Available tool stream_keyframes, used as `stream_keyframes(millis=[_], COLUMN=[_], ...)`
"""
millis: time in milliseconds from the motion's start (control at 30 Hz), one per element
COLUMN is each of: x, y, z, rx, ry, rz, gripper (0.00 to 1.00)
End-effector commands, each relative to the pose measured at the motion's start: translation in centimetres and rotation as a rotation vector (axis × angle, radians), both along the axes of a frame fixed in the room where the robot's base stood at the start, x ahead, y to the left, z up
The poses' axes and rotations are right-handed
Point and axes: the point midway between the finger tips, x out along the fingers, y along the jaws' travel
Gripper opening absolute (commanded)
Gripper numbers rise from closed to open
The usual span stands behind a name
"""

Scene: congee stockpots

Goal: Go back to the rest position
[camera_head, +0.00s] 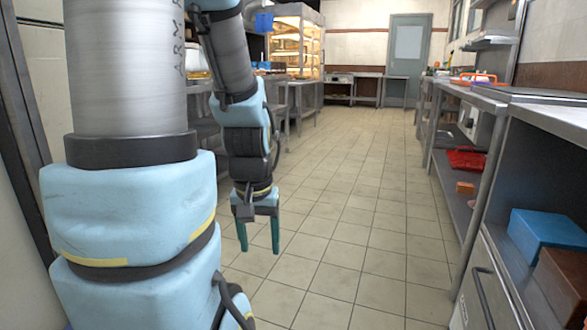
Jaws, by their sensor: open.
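My gripper (259,236) hangs below my folded arm, left of the picture's middle. Its two teal fingers point down over the tiled floor. The fingers stand apart with nothing between them. My arm's large blue and grey links fill the left side and hide what lies behind them.
A steel shelf unit (456,200) runs along the right, with a blue box (545,238), a brown box (562,285) and a red item (466,160). Steel tables line the left. A lit display rack (297,45) and a grey door (407,58) stand far back. The tiled aisle (350,185) is clear.

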Motion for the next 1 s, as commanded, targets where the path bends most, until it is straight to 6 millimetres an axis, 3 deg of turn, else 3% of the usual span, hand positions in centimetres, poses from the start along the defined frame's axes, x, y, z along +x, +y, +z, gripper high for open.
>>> stream_keyframes(millis=[33, 267, 367, 1000], x=[0.1, 0.1, 0.2, 0.1], y=[0.0, -0.1, -0.1, -0.1], z=[2.1, 6.7, 9.6, 29.7], rx=[0.000, -0.001, -0.001, -0.001], ry=[0.002, 0.002, 0.002, 0.003], rz=[0.000, 0.001, 0.001, 0.001], gripper=[0.65, 0.65, 0.65, 0.65])
